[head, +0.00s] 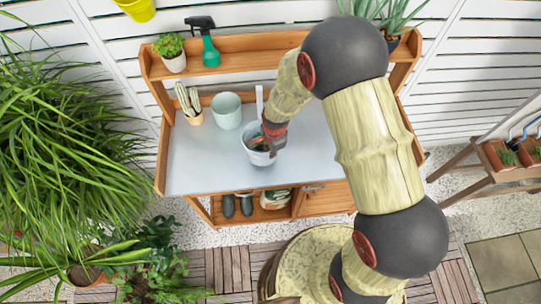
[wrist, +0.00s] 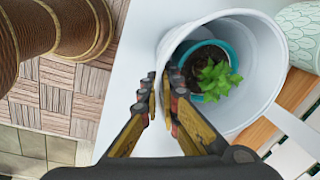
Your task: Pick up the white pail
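The white pail (head: 262,158) stands on the grey top of the potting bench, near its middle. In the wrist view the pail (wrist: 255,60) shows its open mouth, with a teal-rimmed pot (wrist: 207,47) of dark soil and a green leafy plant (wrist: 216,78) inside. My gripper (wrist: 163,92) is at the pail's near-left rim, one finger outside the wall and one inside. The fingertips are close together with the wall between them. In the head view my gripper (head: 272,138) comes down from above and covers part of the pail's mouth.
A pale green pot (head: 227,111) stands just left of the pail, and a small cactus pot (head: 192,108) beyond it. A white strip (head: 259,102) rises behind the pail. The shelf holds a plant and a green spray bottle (head: 210,50). The bench top (head: 195,165) is clear at left.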

